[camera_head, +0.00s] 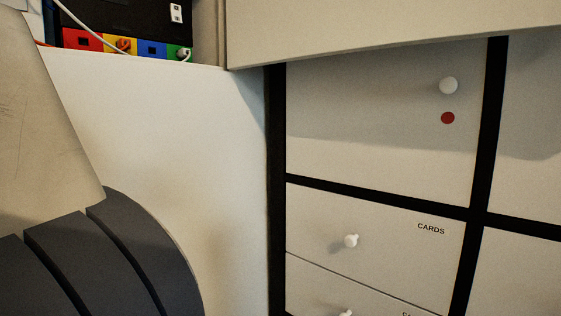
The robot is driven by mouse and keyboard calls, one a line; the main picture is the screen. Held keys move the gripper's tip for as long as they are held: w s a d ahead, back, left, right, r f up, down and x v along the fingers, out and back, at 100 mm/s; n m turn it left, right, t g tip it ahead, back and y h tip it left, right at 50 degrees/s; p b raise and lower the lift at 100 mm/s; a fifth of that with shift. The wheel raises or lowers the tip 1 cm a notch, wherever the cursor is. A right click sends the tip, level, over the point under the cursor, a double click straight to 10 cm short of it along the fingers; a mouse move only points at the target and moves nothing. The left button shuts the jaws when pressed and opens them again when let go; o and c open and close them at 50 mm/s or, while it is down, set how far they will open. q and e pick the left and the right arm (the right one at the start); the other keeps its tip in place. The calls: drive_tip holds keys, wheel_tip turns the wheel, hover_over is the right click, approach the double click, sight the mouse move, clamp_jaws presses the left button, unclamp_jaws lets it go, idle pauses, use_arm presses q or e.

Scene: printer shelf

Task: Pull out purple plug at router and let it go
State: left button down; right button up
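A black router-like box (125,14) stands at the top left, cut off by the picture's upper edge. Along its lower front is a row of coloured ports: a red port (82,41), a yellow port with an orange plug (123,45), a blue port (152,48) and a green port with a pale plug (184,54). Pale cables run up from the two plugs. I see no purple plug in this view. A large part of my arm fills the lower left, close to the camera. Neither gripper shows.
A pale vertical panel (190,150) lies below the box. To the right are white drawers in a black frame: one with a white knob and red dot (447,118), one labelled CARDS (385,235). A pale overhanging board (390,25) crosses the top right.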

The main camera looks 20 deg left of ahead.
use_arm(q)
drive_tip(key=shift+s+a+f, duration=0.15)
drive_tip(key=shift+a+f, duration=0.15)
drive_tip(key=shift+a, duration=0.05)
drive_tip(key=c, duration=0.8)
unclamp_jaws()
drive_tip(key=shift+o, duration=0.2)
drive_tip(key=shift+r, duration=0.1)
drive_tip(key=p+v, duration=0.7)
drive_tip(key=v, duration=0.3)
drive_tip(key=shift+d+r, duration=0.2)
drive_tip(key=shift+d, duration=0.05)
